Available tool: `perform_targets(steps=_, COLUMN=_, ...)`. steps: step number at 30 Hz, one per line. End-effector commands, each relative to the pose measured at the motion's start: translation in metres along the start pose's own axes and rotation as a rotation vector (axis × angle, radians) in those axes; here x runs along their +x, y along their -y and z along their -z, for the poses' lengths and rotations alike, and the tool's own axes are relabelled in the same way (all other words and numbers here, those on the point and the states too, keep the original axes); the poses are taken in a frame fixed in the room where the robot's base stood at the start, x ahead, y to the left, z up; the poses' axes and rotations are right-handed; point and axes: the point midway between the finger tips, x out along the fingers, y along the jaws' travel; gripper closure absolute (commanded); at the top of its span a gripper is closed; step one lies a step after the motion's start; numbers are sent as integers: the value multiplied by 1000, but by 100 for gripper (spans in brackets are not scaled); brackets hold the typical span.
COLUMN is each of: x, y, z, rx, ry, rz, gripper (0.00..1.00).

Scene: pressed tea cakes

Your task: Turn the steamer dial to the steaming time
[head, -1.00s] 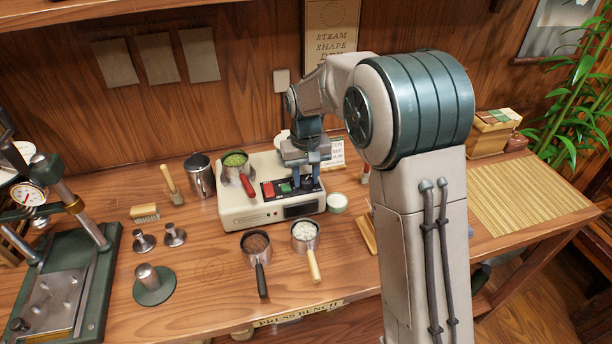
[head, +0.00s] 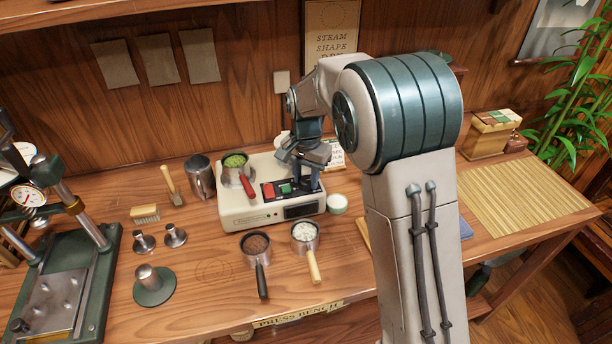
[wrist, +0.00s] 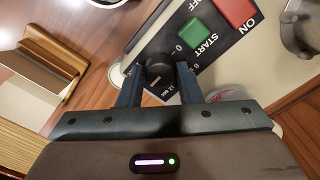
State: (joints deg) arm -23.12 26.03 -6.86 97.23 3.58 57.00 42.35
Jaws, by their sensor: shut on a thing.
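The steamer (head: 245,212) is a cream box on the bench with a black control panel. Its dark round dial (wrist: 158,66) shows in the wrist view, with "0", "8" and "12 MIN" printed around it. A pale mark shows on the dial's near side, but I cannot tell which number it points at. My gripper (head: 308,184) reaches down onto the panel's right end. In the wrist view its two blue-grey fingers (wrist: 160,78) are shut on the dial, one on each side. In the head view the gripper hides the dial.
A green START button (wrist: 208,30) and a red ON/OFF switch (wrist: 237,12) sit beside the dial. A pot of green leaves (head: 236,160) stands on the steamer.

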Motion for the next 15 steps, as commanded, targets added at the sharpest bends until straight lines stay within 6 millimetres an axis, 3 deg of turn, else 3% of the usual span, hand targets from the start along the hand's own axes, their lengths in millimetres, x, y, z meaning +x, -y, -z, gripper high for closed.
perform_targets(steps=15, x=-2, y=1, z=1, rx=45, ry=-5, rz=5, gripper=91)
